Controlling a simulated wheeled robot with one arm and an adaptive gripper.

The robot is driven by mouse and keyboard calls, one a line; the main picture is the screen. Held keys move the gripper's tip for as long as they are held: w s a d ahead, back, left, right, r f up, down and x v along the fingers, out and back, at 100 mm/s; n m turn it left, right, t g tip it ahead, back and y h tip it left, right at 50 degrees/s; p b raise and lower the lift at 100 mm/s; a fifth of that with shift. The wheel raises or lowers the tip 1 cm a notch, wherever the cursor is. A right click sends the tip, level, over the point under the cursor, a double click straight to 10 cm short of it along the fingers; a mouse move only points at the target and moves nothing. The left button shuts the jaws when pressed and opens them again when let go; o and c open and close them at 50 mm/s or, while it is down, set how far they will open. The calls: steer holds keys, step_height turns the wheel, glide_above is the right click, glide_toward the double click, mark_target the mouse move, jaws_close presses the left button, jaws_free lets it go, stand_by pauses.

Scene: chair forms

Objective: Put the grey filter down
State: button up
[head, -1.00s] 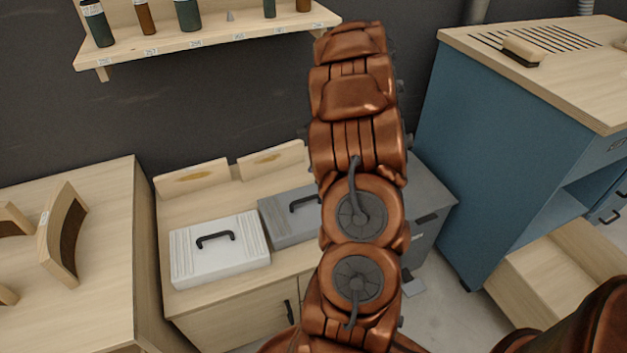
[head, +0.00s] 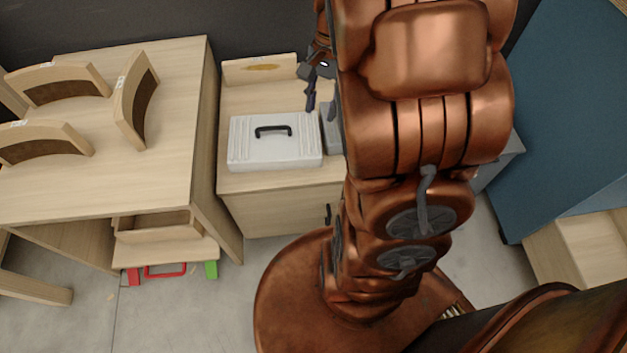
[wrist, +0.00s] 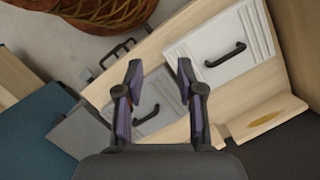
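The grey filter is a flat grey case with a dark handle. In the wrist view the grey filter (wrist: 164,98) lies on the wooden cabinet top, beside the white case (wrist: 225,48). My gripper (wrist: 158,67) is open, its two fingers spread apart over the grey filter with nothing between them. The filter's handle shows between the fingers, near the left one. In the head view only a strip of the grey filter (head: 331,128) shows, as my arm hides the rest. My gripper (head: 311,92) points down there, just behind it.
The white case (head: 274,142) sits left of the grey one on the low cabinet (head: 275,181). A wooden table (head: 165,180) with curved wooden pieces (head: 136,100) stands at left. A blue cabinet (head: 560,120) stands at right.

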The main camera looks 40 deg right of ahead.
steer(key=s+a+r+n+g+h, duration=0.1)
steer(key=s+a+n+h, duration=0.1)
steer(key=s+a+n, duration=1)
steer(key=s+a, duration=0.1)
steer(key=s, duration=0.1)
steer(key=shift+s+n+h, duration=0.3)
steer(key=shift+s+h, duration=0.1)
steer(key=shift+w+r, duration=0.1)
step_height(320, 180, up, 25)
steer(key=s+p, duration=0.1)
steer(key=p, duration=2.3)
steer(key=shift+r, duration=0.15)
